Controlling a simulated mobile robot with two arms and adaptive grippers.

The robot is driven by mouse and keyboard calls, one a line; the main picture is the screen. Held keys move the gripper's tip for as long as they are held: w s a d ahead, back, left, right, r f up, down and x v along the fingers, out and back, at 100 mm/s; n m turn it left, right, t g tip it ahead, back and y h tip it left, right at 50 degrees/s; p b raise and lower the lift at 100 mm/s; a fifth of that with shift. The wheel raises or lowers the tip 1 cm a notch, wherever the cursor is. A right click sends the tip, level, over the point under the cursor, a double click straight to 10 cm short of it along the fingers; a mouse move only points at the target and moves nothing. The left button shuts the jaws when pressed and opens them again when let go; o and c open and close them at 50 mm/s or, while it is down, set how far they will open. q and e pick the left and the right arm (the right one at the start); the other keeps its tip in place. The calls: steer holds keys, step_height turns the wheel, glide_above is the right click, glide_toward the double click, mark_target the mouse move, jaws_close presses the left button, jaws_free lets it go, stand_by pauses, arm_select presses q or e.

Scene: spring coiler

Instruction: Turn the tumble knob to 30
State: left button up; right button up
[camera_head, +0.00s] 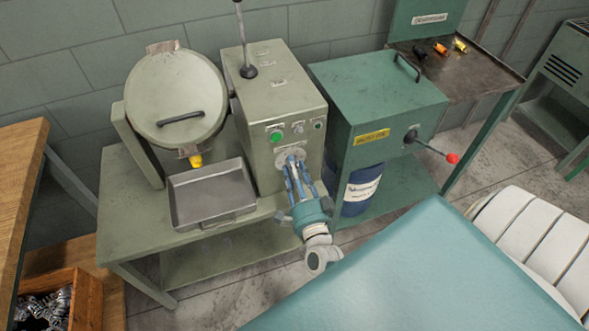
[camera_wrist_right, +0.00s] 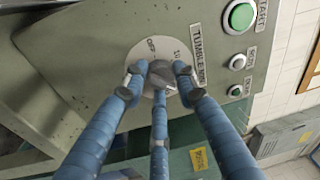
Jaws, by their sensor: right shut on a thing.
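The tumble knob is a grey metal knob (camera_wrist_right: 161,74) on a pale round dial (camera_wrist_right: 145,52) labelled "TUMBLE", with "OFF" and "10" legible in the right wrist view. My right gripper (camera_wrist_right: 160,82) has its blue fingers with grey tips closed around the knob. The fingers hide part of the dial, and I cannot tell exactly where the knob points. In the head view my right gripper (camera_head: 295,168) reaches the dial on the front of the grey-green control box (camera_head: 258,150). My left gripper is not in view.
A green start button (camera_wrist_right: 239,16) and smaller buttons sit beside the dial. A lidded drum (camera_head: 176,95) and a metal tray (camera_head: 212,195) stand left of the box. A green machine (camera_head: 380,95) with a red-tipped lever (camera_head: 452,158) stands to the right.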

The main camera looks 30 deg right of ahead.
steer(key=shift+r+m+g+b, duration=0.1)
steer(key=shift+m+g+b, duration=0.5)
steer(key=shift+m, duration=4.2)
steer(key=o, duration=0.9)
steer(key=shift+c, duration=0.2)
steer(key=shift+s, duration=0.1)
steer(key=v, duration=1.2)
